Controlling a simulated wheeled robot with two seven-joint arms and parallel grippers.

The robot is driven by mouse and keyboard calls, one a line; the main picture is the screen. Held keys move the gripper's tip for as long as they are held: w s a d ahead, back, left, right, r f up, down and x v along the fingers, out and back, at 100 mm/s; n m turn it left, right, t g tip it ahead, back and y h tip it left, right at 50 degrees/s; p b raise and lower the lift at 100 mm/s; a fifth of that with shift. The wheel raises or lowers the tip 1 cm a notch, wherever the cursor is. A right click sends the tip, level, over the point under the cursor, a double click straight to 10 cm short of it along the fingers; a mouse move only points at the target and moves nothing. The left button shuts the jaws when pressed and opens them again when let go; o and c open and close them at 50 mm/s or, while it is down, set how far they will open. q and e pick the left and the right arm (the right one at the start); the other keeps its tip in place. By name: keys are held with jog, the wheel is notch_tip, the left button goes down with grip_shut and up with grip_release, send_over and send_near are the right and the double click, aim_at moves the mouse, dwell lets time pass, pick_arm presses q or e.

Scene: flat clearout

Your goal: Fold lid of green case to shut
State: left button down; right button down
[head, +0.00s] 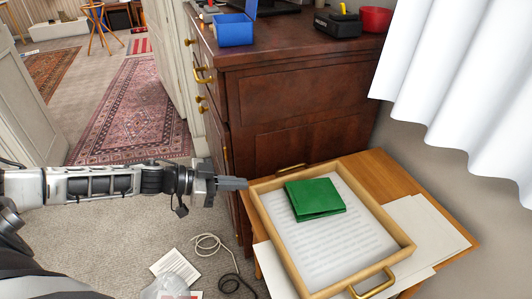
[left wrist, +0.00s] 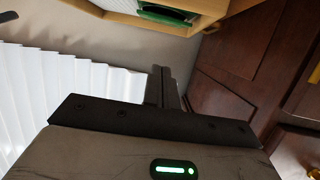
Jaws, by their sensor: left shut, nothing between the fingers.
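The green case (head: 315,197) lies in a wooden tray (head: 405,243) on a low wooden table. Its lid looks folded down nearly flat, with a narrow dark gap along the front edge; I cannot tell whether it is fully shut. My left gripper (head: 240,184) is shut and empty, just left of the tray and apart from the case. In the left wrist view the shut fingers (left wrist: 166,88) point toward the tray, and a part of the green case (left wrist: 168,14) shows at the top. My right gripper is not in view.
The tray holds a printed sheet (head: 335,250) under the case and has brass handles. A dark wooden dresser (head: 300,100) stands behind, with a blue box (head: 234,31) on top. A cable (head: 209,243) and papers lie on the carpet. A white curtain (head: 460,90) hangs right.

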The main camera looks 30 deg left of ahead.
pick_arm(q)
jog(key=s+d+f+n+t+y+p, duration=0.1)
jog(key=s+d+n+p, duration=0.15)
jog(key=d, duration=0.45)
jog(key=s+d+n+t+y+p, duration=0.1)
jog(key=s+d+t+p, duration=0.15)
jog(key=d, duration=0.55)
jog(key=s+d+n+g+y+p, duration=0.2)
jog(key=s+y, duration=0.3)
jog(key=s, duration=0.4)
jog(key=shift+d+r+n+g, duration=0.2)
jog(key=shift+d+n+g, duration=0.3)
jog(key=shift+n, duration=0.25)
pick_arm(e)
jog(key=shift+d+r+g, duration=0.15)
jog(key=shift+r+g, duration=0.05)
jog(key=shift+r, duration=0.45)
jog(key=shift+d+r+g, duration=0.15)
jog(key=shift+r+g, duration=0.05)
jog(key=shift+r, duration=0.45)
